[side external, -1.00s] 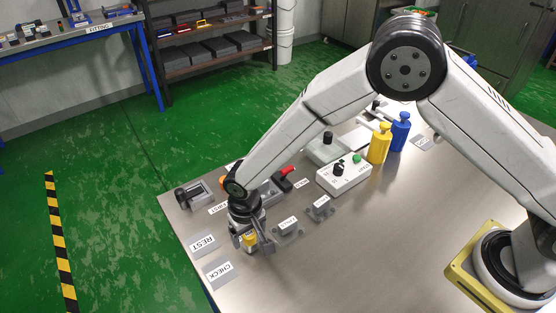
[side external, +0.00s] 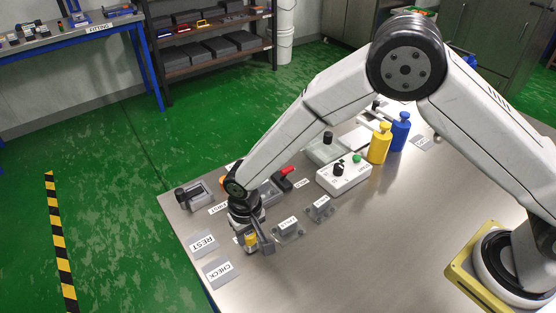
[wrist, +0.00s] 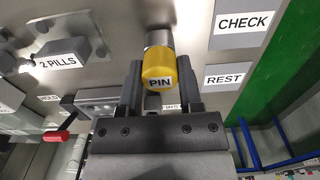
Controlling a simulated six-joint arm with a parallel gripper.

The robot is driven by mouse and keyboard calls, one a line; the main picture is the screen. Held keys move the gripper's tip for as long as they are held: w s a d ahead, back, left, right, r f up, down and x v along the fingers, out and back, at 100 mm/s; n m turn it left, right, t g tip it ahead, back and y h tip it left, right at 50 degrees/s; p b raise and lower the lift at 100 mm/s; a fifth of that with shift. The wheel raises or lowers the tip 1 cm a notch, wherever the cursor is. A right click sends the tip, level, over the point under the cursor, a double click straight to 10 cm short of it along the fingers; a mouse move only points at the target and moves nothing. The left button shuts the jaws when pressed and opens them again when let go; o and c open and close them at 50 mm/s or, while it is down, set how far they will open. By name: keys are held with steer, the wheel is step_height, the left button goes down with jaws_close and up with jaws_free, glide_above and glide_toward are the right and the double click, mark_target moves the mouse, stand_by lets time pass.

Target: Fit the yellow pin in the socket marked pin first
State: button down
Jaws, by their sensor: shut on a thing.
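The yellow pin (wrist: 159,68) has a yellow cap lettered PIN and a grey metal shaft pointing away from my gripper. My gripper (side external: 250,243) is shut on it, one finger on each side of the cap. In the wrist view my gripper (wrist: 160,88) shows both dark fingers beside the pin. In the side view the yellow of the pin (side external: 250,240) shows between the fingers, low over the table near the CHECK label. A label ending in FIRST (side external: 218,209) lies behind my wrist, partly covered. I cannot make out the socket itself.
The REST plate (side external: 203,243) and CHECK plate (side external: 218,270) lie left of my gripper. A labelled clear plate with a grey block (side external: 287,230) stands close on the right. A black-handled fixture (side external: 195,193), a red lever (side external: 285,172) and a white control box (side external: 343,175) stand behind. The front right table is clear.

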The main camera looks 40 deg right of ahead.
mark_target(249, 233)
steer(key=shift+r, duration=0.2)
steer(key=shift+r, duration=0.35)
steer(key=shift+r, duration=0.35)
steer(key=shift+r, duration=0.35)
steer(key=shift+r, duration=0.35)
steer(key=shift+r, duration=0.35)
steer(key=shift+r, duration=0.35)
steer(key=shift+r, duration=0.35)
steer(key=shift+r, duration=0.5)
